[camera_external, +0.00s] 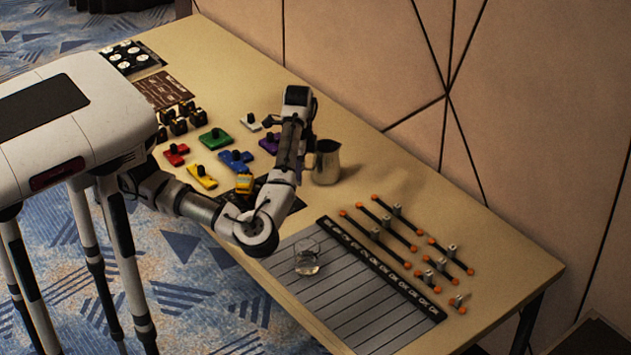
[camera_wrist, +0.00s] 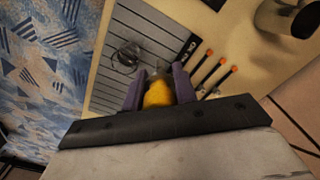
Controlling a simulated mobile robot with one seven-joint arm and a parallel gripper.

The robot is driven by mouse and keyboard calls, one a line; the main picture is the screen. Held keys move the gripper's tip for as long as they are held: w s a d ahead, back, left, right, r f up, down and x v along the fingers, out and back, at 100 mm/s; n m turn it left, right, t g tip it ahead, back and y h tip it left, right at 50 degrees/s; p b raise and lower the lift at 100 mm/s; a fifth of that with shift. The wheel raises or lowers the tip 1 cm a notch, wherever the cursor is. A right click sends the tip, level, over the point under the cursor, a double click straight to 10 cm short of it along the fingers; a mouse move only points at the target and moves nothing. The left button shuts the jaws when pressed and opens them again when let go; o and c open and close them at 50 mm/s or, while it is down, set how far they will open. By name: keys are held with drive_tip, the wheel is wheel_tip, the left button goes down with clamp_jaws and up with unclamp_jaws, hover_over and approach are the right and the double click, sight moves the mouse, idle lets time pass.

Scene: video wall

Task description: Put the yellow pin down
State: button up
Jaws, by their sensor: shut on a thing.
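My gripper (camera_wrist: 158,78) is shut on a yellow thing (camera_wrist: 157,94), likely the yellow pin, seen between its two purple-grey fingers in the wrist view. The held thing lies in front of the grey lined sheet in that view. The gap to the table cannot be judged. In the external view my arm hides the fingers or makes them hard to pick out. A small yellow piece (camera_external: 245,183) shows there beside my arm. I cannot tell whether it is the held one.
A clear glass (camera_external: 307,262) stands on the lined sheet (camera_external: 350,305). A metal pitcher (camera_external: 327,165) stands beside my arm. Black rods with orange ends (camera_external: 390,227) lie to the right. Several knobbed pieces, including a green one (camera_external: 215,139) and a flat yellow one (camera_external: 202,177), lie left.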

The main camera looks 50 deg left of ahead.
drive_tip(key=f, duration=0.6)
drive_tip(key=a+f, duration=0.1)
drive_tip(key=f, duration=0.6)
drive_tip(key=s+a+f+p, duration=0.1)
drive_tip(key=f, duration=0.6)
drive_tip(key=shift+a, duration=0.1)
drive_tip(key=shift+f, duration=0.15)
drive_tip(key=o, duration=0.6)
drive_tip(key=shift+f, duration=0.1)
drive_tip(key=shift+c, duration=0.2)
drive_tip(key=o, duration=0.5)
drive_tip(key=shift+c, duration=0.2)
wheel_tip(320, 180, up, 12)
drive_tip(key=b, duration=0.1)
drive_tip(key=shift+r, duration=0.25)
